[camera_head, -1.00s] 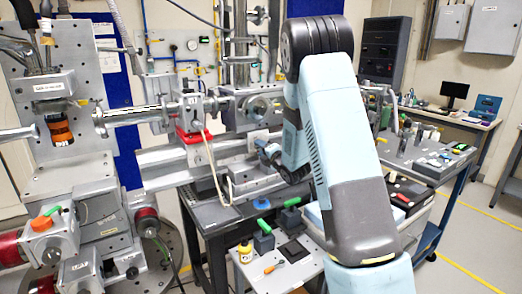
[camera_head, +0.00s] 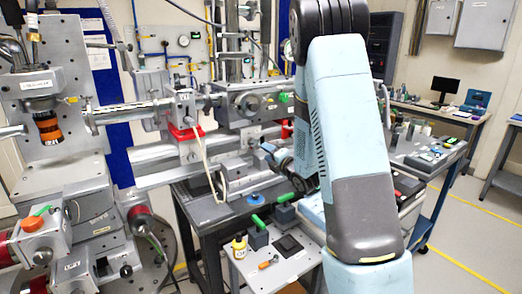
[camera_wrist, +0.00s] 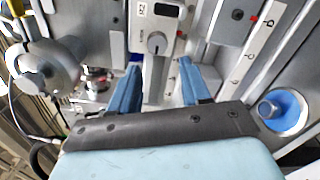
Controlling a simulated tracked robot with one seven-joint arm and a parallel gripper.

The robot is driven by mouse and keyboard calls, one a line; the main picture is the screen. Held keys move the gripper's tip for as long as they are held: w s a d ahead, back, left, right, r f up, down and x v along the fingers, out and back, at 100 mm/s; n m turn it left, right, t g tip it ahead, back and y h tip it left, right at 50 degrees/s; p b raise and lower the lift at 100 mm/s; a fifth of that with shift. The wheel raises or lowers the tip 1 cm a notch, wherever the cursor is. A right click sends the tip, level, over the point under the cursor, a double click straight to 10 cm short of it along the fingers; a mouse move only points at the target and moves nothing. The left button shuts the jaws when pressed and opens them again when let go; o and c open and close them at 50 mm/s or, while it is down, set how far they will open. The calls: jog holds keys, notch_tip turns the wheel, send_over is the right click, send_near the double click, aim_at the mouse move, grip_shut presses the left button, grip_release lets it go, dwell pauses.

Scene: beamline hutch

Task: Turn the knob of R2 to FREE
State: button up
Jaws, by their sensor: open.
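The knob's setting and any FREE mark are not legible. In the head view my gripper (camera_head: 267,150) is small beside the rail assembly, partly hidden by my arm.
A blue-ringed round fitting (camera_wrist: 281,110) lies right of my gripper in the wrist view, and a large grey cylinder (camera_wrist: 45,72) lies left.

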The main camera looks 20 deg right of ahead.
jog(key=shift+v, duration=2)
jog(key=shift+r, duration=0.1)
jog(key=s+d+r+m+g+h, duration=0.2)
jog(key=s+r+m+g+h, duration=0.35)
jog(key=s+r+m, duration=0.5)
jog(key=s+a+r+m+g, duration=0.2)
jog(key=s+m, duration=0.5)
jog(key=s, duration=0.5)
jog(key=s+a+r+m+g, duration=0.2)
jog(key=s+a+m+g, duration=0.2)
jog(key=s+m, duration=0.4)
jog(key=s, duration=0.5)
jog(key=shift+a, duration=0.15)
